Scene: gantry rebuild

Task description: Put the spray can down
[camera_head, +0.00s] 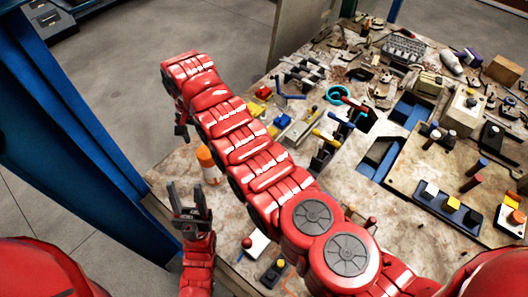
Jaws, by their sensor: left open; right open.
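The spray can (207,163), with an orange top and a pale lower part, appears to stand on the workbench near its left edge. It is partly beside my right arm, which crosses the picture in front of the bench. My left gripper (188,191) is open and empty, just below and left of the can in the picture, apart from it. My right gripper (181,130) is small and dark at the far end of the red arm, above and left of the can. It is open, and I see nothing in it.
The workbench (180,172) is cluttered with tools, clamps and small parts to the right of my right arm. A blue upright beam (75,110) stands at the left. A white block and a dark yellow-topped box (272,273) lie at the front edge.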

